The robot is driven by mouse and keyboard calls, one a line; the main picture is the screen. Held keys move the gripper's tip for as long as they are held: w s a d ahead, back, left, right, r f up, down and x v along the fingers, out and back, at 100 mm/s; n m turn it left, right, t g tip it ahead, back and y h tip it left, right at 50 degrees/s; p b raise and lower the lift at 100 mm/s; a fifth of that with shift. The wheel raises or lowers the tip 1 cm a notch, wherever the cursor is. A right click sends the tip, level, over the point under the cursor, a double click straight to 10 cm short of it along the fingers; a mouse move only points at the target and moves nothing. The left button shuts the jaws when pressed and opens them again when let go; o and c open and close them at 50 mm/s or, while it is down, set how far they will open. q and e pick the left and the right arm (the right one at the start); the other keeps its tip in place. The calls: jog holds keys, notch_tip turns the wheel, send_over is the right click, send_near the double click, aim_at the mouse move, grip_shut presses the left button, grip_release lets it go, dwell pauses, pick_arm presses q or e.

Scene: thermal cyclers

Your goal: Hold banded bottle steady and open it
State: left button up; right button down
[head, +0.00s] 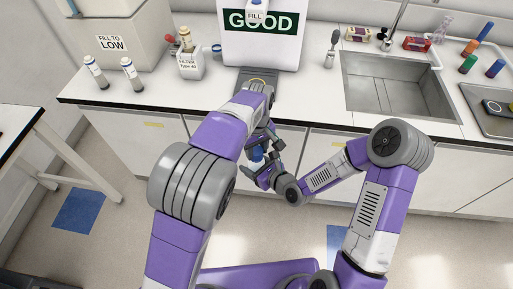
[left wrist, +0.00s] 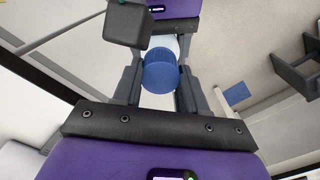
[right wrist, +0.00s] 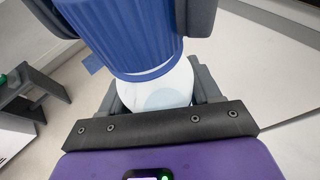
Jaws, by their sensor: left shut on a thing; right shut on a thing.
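The bottle has a white body (right wrist: 160,88) and a ribbed blue cap (right wrist: 125,35), both large in the right wrist view. My right gripper (right wrist: 155,95) is shut on the white body below the cap. My left gripper (left wrist: 158,78) is shut on the blue cap (left wrist: 160,73), with a finger on each side. Dark fingers also flank the cap in the right wrist view. The cap is on or directly above the body; I cannot tell whether it has turned. In the head view only a small blue part (head: 257,154) shows between the grippers. No band is clearly visible.
The grippers are in front of the counter (head: 215,100), below its top. On it stand capped bottles (head: 132,75), a white holder labelled filter (head: 189,66), a GOOD sign (head: 262,40) and a sink (head: 395,90). The floor in front is clear.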

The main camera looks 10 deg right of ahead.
pick_arm(q)
jog(key=n, duration=0.6)
jog(key=shift+d+r, duration=0.1)
jog(key=shift+d, duration=0.1)
jog(key=n, duration=0.4)
jog(key=shift+d, duration=0.1)
jog(key=n, duration=0.9)
jog(key=shift+d+n, duration=0.15)
jog(key=shift+n, duration=0.25)
jog(key=shift+r, duration=0.15)
jog(key=shift+r, duration=1.05)
